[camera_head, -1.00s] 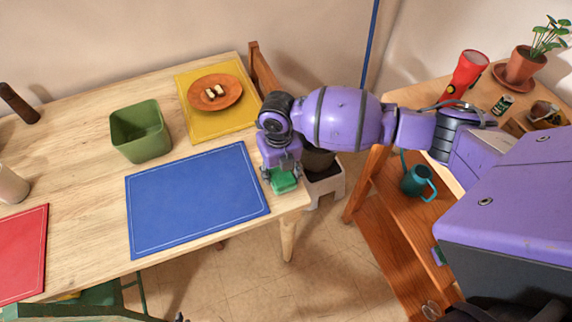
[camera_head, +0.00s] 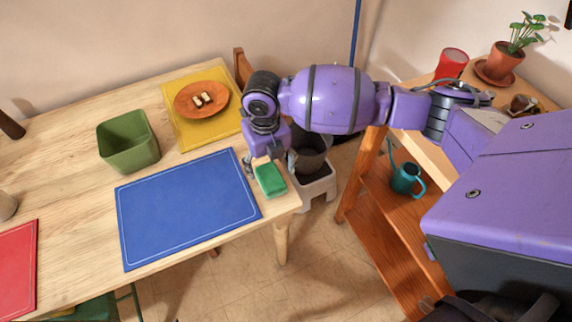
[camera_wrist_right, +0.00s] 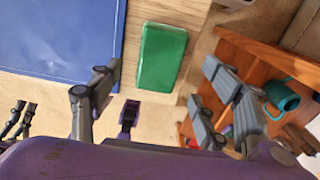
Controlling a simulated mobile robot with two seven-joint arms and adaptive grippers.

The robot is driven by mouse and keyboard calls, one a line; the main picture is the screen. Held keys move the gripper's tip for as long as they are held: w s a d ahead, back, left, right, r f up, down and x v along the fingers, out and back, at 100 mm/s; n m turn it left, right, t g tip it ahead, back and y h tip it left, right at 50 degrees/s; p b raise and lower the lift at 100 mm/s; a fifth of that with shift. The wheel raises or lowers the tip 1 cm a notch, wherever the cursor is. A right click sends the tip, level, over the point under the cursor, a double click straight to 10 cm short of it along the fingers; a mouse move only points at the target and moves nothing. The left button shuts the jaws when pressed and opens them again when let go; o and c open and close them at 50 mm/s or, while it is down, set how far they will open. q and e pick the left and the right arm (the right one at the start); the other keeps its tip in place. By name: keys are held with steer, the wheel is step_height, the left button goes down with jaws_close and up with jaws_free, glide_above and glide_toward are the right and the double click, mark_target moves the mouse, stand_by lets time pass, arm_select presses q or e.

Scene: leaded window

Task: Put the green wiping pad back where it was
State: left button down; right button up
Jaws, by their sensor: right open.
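The green wiping pad (camera_head: 270,180) lies on the wooden table near its right corner, just right of the blue mat (camera_head: 185,210). In the right wrist view the pad (camera_wrist_right: 162,57) lies flat beyond the fingers, near the table edge. My right gripper (camera_head: 262,162) is open and empty, at the far side of the pad. In the right wrist view its fingers (camera_wrist_right: 160,95) stand wide apart, with the pad ahead of the gap between them. My left gripper is not in view.
A green bin (camera_head: 128,142), a yellow mat (camera_head: 180,128) with an orange plate (camera_head: 202,99), and a red mat (camera_head: 18,270) are on the table (camera_head: 70,150). A wooden shelf (camera_head: 385,225) with a teal watering can (camera_head: 405,178) stands to the right, across a floor gap.

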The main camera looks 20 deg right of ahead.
mark_target(270, 175)
step_height(270, 175, up, 6)
steer(key=shift+f, duration=0.1)
stand_by(0.5)
